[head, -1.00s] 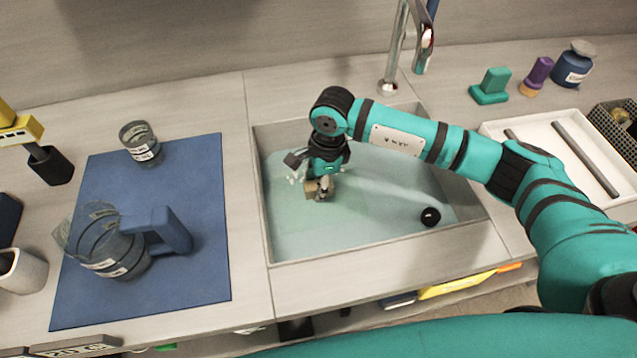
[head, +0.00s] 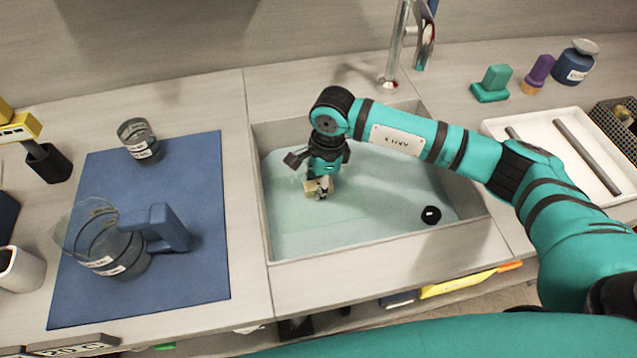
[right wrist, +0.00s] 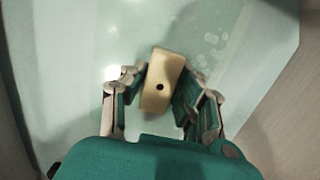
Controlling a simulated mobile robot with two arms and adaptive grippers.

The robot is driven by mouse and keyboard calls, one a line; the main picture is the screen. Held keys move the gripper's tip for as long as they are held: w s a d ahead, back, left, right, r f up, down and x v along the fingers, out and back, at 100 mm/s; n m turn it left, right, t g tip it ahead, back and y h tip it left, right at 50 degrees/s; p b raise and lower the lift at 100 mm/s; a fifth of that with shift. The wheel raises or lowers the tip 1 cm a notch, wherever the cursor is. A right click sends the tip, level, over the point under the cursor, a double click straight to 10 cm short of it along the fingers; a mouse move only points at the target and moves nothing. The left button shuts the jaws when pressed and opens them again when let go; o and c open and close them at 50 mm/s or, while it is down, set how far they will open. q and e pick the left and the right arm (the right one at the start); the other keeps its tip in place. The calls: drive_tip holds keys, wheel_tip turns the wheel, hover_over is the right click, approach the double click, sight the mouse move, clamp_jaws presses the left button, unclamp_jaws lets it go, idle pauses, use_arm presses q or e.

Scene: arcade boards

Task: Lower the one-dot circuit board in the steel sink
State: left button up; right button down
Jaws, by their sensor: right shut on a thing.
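In the head view my right gripper (head: 320,188) is over the left part of the basin, at or close above the pale green water. I cannot tell whether the block touches the water. My left gripper is not in view.
A black round plug (head: 431,215) lies at the basin's right. A faucet (head: 393,60) stands behind the sink. Glass beakers (head: 140,146) stand on a blue mat (head: 190,285) at left. A white tray (head: 493,127) is at right. The basin's front and middle are free.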

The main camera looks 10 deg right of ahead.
drive_tip(key=shift+f+b, duration=0.35)
drive_tip(key=shift+f, duration=0.05)
drive_tip(key=c, duration=0.9)
unclamp_jaws()
